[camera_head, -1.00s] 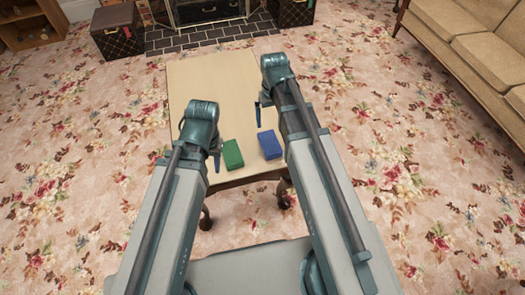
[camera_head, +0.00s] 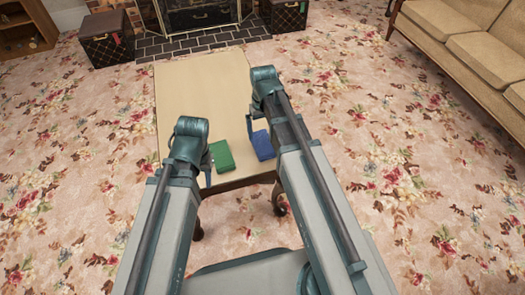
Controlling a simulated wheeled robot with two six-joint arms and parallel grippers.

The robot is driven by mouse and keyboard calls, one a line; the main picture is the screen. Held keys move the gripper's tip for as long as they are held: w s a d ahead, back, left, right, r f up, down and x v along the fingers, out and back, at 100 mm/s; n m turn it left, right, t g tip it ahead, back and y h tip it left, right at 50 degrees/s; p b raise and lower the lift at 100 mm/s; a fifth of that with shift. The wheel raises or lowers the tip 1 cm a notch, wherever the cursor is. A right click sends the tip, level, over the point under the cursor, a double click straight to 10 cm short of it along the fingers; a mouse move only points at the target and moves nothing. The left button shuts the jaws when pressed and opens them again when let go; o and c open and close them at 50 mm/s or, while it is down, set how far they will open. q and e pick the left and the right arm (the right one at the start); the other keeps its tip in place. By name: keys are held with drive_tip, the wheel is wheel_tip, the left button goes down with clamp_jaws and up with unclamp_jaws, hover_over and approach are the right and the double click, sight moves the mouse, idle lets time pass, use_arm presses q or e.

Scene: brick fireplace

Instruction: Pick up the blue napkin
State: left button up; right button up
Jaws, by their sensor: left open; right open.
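The blue napkin (camera_head: 263,146) is a small folded block lying on the near part of the light wooden table (camera_head: 195,95). A green napkin (camera_head: 221,157) lies to its left on the same table. My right gripper (camera_head: 251,122) is open and hangs just beyond and left of the blue napkin, overlapping its edge in the picture. I cannot tell whether it touches. My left gripper (camera_head: 208,172) is open beside the left edge of the green napkin. Both grippers look empty, and my forearms hide parts of the table's sides.
The far half of the table is bare. A brick hearth (camera_head: 185,43) and fireplace (camera_head: 200,15) stand behind it, with dark trunks (camera_head: 110,38) (camera_head: 287,16) on both sides. A beige sofa (camera_head: 465,45) stands at the right. Flowered carpet surrounds the table.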

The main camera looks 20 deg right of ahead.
sight(262, 142)
use_arm(q)
drive_tip(key=shift+f+b, duration=0.3)
drive_tip(key=shift+f, duration=0.45)
use_arm(e)
drive_tip(key=shift+f, duration=0.75)
use_arm(q)
wheel_tip(262, 142, down, 5)
drive_tip(key=b, duration=0.5)
drive_tip(key=shift+f, duration=0.2)
use_arm(e)
wheel_tip(262, 142, down, 5)
drive_tip(key=shift+s+a+f, duration=0.15)
use_arm(q)
drive_tip(key=shift+r, duration=0.1)
use_arm(e)
drive_tip(key=shift+c, duration=0.2)
drive_tip(key=c, duration=1.1)
use_arm(q)
drive_tip(key=shift+r, duration=0.1)
wheel_tip(262, 142, up, 10)
drive_tip(key=p, duration=1)
use_arm(e)
wheel_tip(262, 142, up, 10)
drive_tip(key=shift+r, duration=0.1)
